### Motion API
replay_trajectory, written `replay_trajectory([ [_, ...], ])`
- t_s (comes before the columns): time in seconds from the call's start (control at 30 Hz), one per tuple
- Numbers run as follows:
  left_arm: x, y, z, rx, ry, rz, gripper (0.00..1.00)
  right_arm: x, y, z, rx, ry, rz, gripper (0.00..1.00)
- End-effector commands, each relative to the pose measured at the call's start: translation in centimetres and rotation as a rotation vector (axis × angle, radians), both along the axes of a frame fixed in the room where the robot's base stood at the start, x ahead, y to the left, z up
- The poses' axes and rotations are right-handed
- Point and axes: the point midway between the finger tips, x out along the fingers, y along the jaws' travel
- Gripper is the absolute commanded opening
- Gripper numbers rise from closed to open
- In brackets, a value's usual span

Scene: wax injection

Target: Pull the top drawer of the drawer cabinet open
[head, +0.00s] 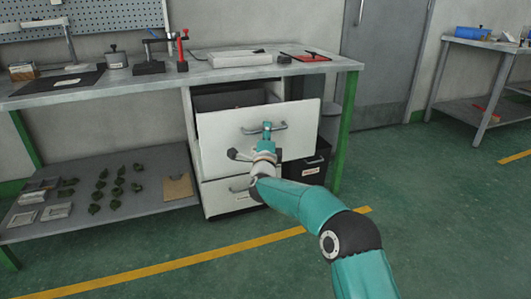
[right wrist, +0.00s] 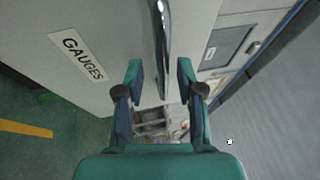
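The white drawer cabinet (head: 228,197) stands under the workbench. Its top drawer (head: 222,131) is out from the cabinet, and its dark interior shows behind the front. The metal bar handle (head: 282,126) is on the drawer front; it also shows in the right wrist view (right wrist: 161,25). My right gripper (head: 267,129) is at the handle. In the right wrist view its two fingers (right wrist: 160,70) are apart, one on each side of the bar, with visible gaps. The lower drawer (head: 222,190) looks shut. My left gripper is not in view.
The workbench (head: 140,88) bears tools and a red tray (head: 306,56). A low shelf (head: 140,206) with small green pieces is left of the cabinet. A dark bin (head: 312,164) stands right of it. The green floor in front is clear apart from my arm.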

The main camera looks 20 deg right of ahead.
Motion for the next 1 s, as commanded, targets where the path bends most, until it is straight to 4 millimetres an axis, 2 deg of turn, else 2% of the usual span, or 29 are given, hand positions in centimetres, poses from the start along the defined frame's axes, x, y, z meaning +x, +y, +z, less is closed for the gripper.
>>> replay_trajectory([
  [0.6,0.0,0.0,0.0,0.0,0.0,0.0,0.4,-8.2,3.5,-1.8,0.001,0.002,0.003,0.37],
  [0.8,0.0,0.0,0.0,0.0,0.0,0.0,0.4,-9.5,4.0,-2.1,0.001,0.003,0.001,0.37],
  [1.0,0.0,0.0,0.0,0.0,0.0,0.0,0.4,-9.7,4.1,-2.1,0.001,0.002,0.0,0.37],
])
